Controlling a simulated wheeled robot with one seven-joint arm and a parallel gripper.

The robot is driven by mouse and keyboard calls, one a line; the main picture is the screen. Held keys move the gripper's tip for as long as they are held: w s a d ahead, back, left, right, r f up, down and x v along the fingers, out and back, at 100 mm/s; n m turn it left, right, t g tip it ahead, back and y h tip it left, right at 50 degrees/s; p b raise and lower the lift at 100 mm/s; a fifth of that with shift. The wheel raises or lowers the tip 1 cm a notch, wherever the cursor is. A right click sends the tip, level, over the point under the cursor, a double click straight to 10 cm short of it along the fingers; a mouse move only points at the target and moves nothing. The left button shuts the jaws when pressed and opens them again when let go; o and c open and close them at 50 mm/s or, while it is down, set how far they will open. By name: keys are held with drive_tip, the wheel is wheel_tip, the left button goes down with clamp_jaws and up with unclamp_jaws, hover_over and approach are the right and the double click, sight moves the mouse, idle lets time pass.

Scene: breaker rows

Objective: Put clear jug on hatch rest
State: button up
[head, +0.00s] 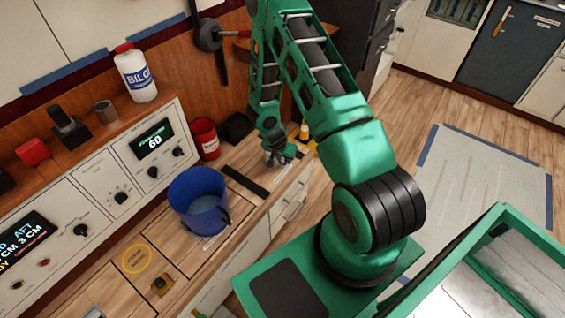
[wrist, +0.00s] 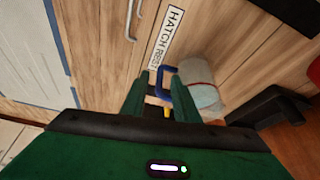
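The clear jug (wrist: 204,92), a pale see-through cylinder with a blue handle (wrist: 164,72), shows in the wrist view just beyond my fingertips, right of centre. In the head view my gripper (head: 279,157) hides most or all of it, and I cannot make it out there. My gripper (wrist: 158,88) has its two green fingers apart, with the blue handle at the gap between their tips. I cannot tell whether they touch it. The label HATCH REST (wrist: 166,38) lies on the wooden counter beside the jug; it also shows small in the head view (head: 284,173).
A blue bucket (head: 199,203) stands on the counter, left of my gripper, with a black strip (head: 244,186) between. A red can (head: 205,139) and a yellow object (head: 303,131) are close by. A control panel (head: 95,195) runs along the back. Wood around the label is clear.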

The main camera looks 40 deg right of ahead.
drive_tip(key=v, duration=1)
drive_tip(key=s+d+r+n+g, duration=0.1)
drive_tip(key=s+d+r, duration=0.1)
drive_tip(key=s+r, duration=0.35)
drive_tip(key=s+d+r, duration=0.2)
drive_tip(key=r, duration=0.7)
drive_tip(key=s+d+r+n+g, duration=0.1)
drive_tip(key=s+d+r, duration=0.15)
drive_tip(key=r, duration=0.55)
drive_tip(key=s+a+r+n+y, duration=0.1)
drive_tip(key=s+a+r+y, duration=0.1)
drive_tip(key=s+r, duration=0.4)
drive_tip(key=s+a+r+n+y, duration=0.2)
drive_tip(key=s+a+r, duration=0.2)
drive_tip(key=s, duration=1)
drive_tip(key=shift+a+r, duration=0.4)
drive_tip(key=shift+r, duration=0.95)
drive_tip(key=shift+w, duration=0.1)
